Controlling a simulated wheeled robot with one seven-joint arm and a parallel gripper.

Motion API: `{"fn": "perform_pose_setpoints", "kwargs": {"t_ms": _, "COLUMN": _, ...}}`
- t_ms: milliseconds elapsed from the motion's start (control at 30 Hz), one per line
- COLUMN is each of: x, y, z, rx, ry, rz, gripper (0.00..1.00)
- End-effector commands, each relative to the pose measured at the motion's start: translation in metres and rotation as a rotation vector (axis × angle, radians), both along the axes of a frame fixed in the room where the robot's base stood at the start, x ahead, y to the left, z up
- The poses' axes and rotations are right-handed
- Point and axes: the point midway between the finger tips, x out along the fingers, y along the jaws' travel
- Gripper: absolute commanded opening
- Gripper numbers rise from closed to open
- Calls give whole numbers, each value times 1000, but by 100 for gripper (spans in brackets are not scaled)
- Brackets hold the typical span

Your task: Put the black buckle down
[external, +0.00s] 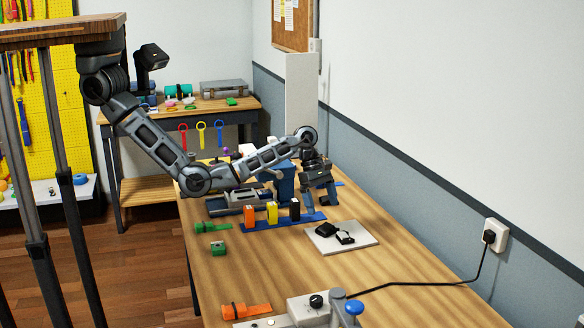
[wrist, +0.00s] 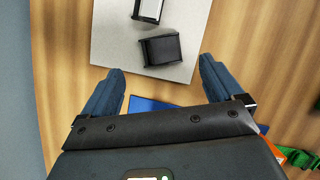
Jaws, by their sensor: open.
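A black buckle (external: 326,230) lies on a pale grey plate (external: 368,240) on the workbench. In the wrist view the buckle (wrist: 160,49) lies on the plate (wrist: 112,42), just beyond and between my fingertips. A second black piece with a pale face (external: 346,238) lies beside it on the plate; in the wrist view it is cut off at the top edge (wrist: 149,9). My gripper (external: 320,203) is open and empty, above the bench behind the plate in the external view. Its two blue fingers are wide apart in the wrist view (wrist: 162,69), not touching the buckle.
A blue strip (external: 262,222) left of my gripper bears orange (external: 249,216), yellow (external: 272,213) and black (external: 295,210) blocks. A green clip (external: 218,248) and an orange strap (external: 246,311) lie nearer. The wall is close on the right; the bench front of the plate is clear.

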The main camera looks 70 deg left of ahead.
Motion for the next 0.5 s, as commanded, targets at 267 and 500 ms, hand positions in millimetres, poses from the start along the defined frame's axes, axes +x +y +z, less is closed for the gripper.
{"fn": "perform_pose_setpoints", "kwargs": {"t_ms": 267, "x": -6, "y": 16, "z": 42, "rx": 0, "ry": -2, "rz": 1, "gripper": 94}}
{"fn": "perform_pose_setpoints", "kwargs": {"t_ms": 500, "x": -8, "y": 20, "z": 52, "rx": 0, "ry": 0, "rz": 0, "gripper": 94}}
